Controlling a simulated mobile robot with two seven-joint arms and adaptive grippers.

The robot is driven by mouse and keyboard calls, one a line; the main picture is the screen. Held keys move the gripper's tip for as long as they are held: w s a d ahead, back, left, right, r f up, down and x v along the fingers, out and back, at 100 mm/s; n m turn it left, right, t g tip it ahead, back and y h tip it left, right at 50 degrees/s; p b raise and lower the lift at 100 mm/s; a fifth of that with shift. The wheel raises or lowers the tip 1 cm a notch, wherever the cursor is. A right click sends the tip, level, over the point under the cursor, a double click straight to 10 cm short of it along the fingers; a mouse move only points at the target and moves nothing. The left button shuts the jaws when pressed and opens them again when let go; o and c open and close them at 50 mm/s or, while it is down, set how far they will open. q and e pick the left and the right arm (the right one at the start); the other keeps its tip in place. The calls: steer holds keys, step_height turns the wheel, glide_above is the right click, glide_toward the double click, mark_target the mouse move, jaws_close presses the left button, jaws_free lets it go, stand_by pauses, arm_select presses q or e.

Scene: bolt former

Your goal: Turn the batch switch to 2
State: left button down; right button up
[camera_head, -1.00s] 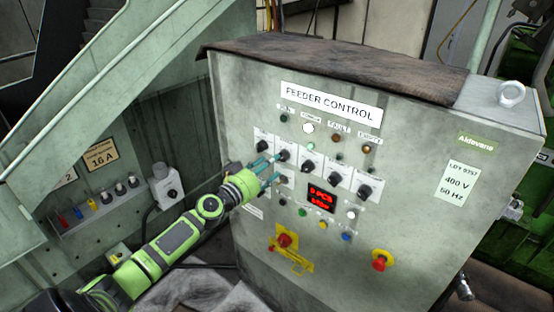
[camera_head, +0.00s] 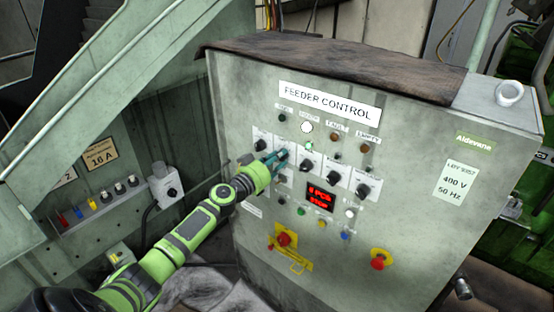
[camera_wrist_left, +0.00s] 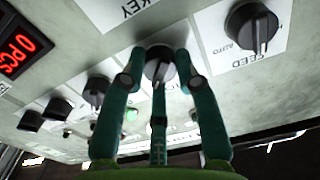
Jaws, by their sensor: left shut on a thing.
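The grey feeder control panel (camera_head: 235,190) carries a slanting row of black rotary switches. My left gripper (camera_head: 277,159) reaches in from the left at the second switch from the left end of the row. In the wrist view, the teal fingers of my left gripper (camera_wrist_left: 159,70) are closed around a black rotary switch (camera_wrist_left: 160,68) with a light pointer line. Its scale and name are hidden or unreadable, so I cannot tell which position it is at. A red display (camera_head: 320,196) is lit below the row. My right gripper is not in view.
A switch marked FEED and AUTO (camera_wrist_left: 250,30) sits close beside the gripped one. Other switches (camera_head: 364,190) continue to the right. Small buttons (camera_head: 350,213) and a red emergency knob (camera_head: 379,263) lie lower on the panel. Space in front of the panel looks clear.

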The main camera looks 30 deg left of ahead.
arm_select(q)
steer(key=shift+n, duration=0.4)
steer(key=shift+n+b, duration=0.55)
steer(key=shift+n, duration=7.85)
steer(key=c, duration=0.9)
jaws_free()
